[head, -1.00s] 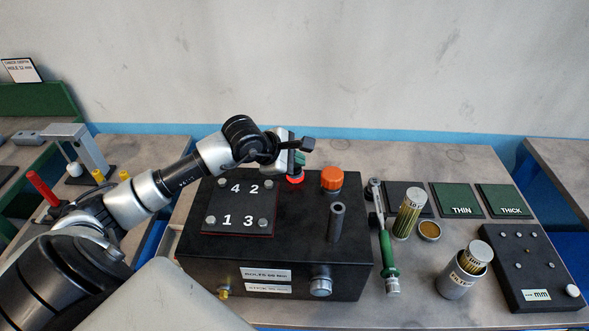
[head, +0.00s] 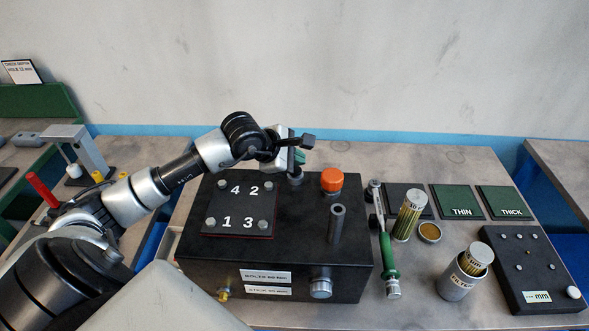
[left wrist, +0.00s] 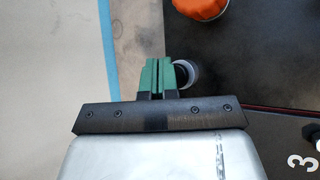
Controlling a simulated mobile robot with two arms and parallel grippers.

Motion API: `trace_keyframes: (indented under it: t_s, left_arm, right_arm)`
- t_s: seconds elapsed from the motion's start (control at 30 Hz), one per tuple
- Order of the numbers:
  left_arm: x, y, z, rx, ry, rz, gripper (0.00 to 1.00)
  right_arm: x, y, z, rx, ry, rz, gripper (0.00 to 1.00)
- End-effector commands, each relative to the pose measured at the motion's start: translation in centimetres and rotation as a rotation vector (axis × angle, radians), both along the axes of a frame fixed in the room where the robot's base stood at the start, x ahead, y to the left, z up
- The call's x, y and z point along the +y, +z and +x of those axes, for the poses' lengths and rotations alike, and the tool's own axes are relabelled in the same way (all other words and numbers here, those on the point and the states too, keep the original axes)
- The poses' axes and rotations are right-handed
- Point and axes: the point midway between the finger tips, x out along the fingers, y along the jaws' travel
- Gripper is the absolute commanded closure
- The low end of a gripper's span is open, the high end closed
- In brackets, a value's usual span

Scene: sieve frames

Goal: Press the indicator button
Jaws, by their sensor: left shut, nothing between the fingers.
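The black box (head: 300,236) stands on the grey table. A small round button (head: 295,179) sits on its top near the back edge, now grey and dark, partly hidden by my left gripper. My left gripper (head: 299,158) has green fingertips, shut and empty, right over or beside this button. In the left wrist view the closed green fingers (left wrist: 158,76) overlap the button's pale rim and dark middle (left wrist: 188,74). I cannot tell whether they touch. My right gripper is not in view.
An orange knob (head: 331,180) and an upright grey tube (head: 336,222) stand on the box to the right. A numbered plate (head: 240,207) is at its left. A green-handled tool (head: 388,255), canisters (head: 458,280) and THIN and THICK pads lie farther right.

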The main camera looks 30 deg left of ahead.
Motion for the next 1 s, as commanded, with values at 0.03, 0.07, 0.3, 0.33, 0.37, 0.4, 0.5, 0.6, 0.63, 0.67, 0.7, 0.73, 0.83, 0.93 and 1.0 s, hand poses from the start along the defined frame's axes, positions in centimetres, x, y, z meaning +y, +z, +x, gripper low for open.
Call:
trace_keyframes:
  t_s: [0.03,0.07,0.3,0.33,0.37,0.4,0.5,0.6,0.63,0.67,0.7,0.73,0.83,0.93,1.0]
  left_arm:
    - [0.0,0.1,0.0,0.000,0.000,0.000,1.00]
    - [0.0,0.1,0.0,0.000,0.000,0.000,1.00]
    - [0.0,0.2,0.0,0.000,-0.001,0.001,1.00]
    - [0.0,0.3,0.0,-0.001,0.000,0.001,1.00]
    - [0.0,0.5,0.0,-0.001,-0.001,0.002,1.00]
    - [0.0,0.7,0.0,-0.002,0.000,0.002,1.00]
    - [0.0,1.6,0.0,-0.003,-0.001,0.002,1.00]
    - [0.0,2.7,0.0,-0.002,-0.001,0.004,1.00]
    - [0.0,3.0,0.0,-0.004,-0.001,0.003,1.00]
    - [0.0,3.3,0.0,-0.003,-0.001,0.003,1.00]
    - [0.0,3.7,0.0,-0.004,-0.001,0.002,1.00]
    - [0.0,4.0,0.0,-0.002,0.000,0.002,1.00]
    - [0.0,4.9,0.0,-0.002,0.000,0.002,1.00]
    - [0.0,5.9,0.0,-0.003,-0.001,0.003,1.00]
    - [0.0,6.1,0.0,-0.001,-0.001,0.002,1.00]
  right_arm:
    - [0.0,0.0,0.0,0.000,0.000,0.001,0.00]
    - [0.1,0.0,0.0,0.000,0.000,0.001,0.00]
    - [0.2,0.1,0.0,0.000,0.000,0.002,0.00]
    - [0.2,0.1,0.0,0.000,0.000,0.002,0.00]
    - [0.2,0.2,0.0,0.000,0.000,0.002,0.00]
    - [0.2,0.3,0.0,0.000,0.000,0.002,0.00]
    - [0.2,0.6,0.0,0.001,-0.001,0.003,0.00]
    - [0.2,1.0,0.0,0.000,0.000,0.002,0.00]
    - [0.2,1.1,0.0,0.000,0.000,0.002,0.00]
    - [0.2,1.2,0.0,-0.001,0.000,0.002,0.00]
    - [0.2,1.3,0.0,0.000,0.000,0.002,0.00]
    - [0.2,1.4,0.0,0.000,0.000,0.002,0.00]
    - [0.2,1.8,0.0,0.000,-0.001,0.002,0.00]
    - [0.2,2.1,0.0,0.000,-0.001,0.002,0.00]
    - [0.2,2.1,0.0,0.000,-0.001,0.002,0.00]
